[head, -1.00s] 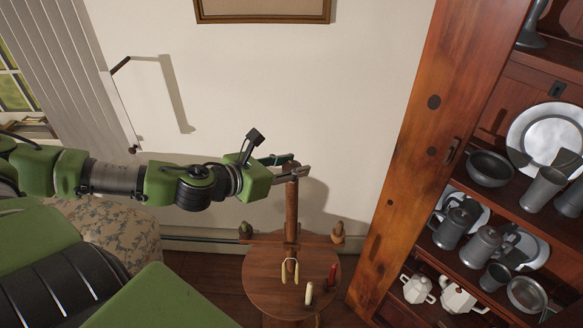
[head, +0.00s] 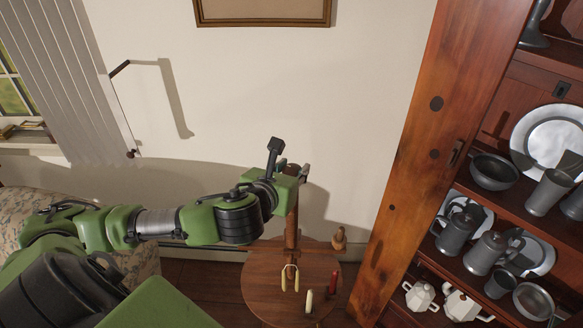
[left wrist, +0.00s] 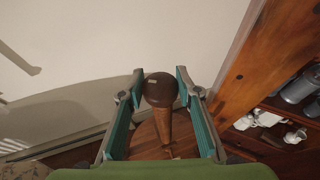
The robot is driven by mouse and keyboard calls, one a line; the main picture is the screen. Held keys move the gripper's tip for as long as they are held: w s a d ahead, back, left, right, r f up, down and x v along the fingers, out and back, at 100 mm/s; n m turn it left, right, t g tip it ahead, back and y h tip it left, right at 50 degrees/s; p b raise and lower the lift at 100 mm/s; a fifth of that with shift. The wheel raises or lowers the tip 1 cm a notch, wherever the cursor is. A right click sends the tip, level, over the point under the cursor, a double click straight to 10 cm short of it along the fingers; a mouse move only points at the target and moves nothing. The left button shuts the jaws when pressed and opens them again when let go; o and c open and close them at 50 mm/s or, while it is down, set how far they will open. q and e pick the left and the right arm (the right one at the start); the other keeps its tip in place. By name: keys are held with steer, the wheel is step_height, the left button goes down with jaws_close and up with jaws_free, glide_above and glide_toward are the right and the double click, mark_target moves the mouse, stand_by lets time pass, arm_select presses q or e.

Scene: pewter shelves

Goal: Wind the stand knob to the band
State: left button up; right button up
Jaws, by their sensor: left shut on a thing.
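The wooden stand has an upright post (head: 292,222) rising from a round top (head: 258,282). Its dark, rounded knob (left wrist: 160,88) is at the head of the post in the left wrist view, with a small pale mark on its upper face. My left gripper (head: 299,174) is at the top of the post, shut on the knob. In the left wrist view its teal-lined fingers lie on both sides of the knob. The knob is mostly hidden in the head view. I cannot make out a band. My right gripper is not in view.
A turned wooden end (head: 339,239) shows at right. A cabinet (head: 425,150) with pewter ware stands close on the right; the wall is behind.

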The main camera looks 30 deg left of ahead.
arm_select(q)
steer(key=n+g+y+p, duration=0.2)
steer(key=p, duration=0.2)
steer(key=n+g+y+p, duration=0.1)
steer(key=n+y+p, duration=0.2)
steer(key=n+g+y+p, duration=0.2)
steer(key=n+p, duration=0.1)
steer(key=p, duration=0.1)
steer(key=shift+d+r+g+y+p, duration=0.15)
steer(key=shift+r+g+y+p, duration=0.15)
steer(key=shift+y+p, duration=0.1)
steer(key=shift+w+f+n+g+y+p, duration=0.15)
steer(key=shift+n+g+y+p, duration=0.55)
steer(key=shift+n+g, duration=0.45)
steer(key=shift+f+n+g+y+p, duration=0.1)
steer(key=shift+n+g+y+p, duration=0.3)
steer(key=shift+n+g, duration=0.65)
steer(key=o, duration=1.1)
steer(key=shift+o, duration=0.2)
steer(key=shift+a+f, duration=0.1)
steer(key=shift+a, duration=0.1)
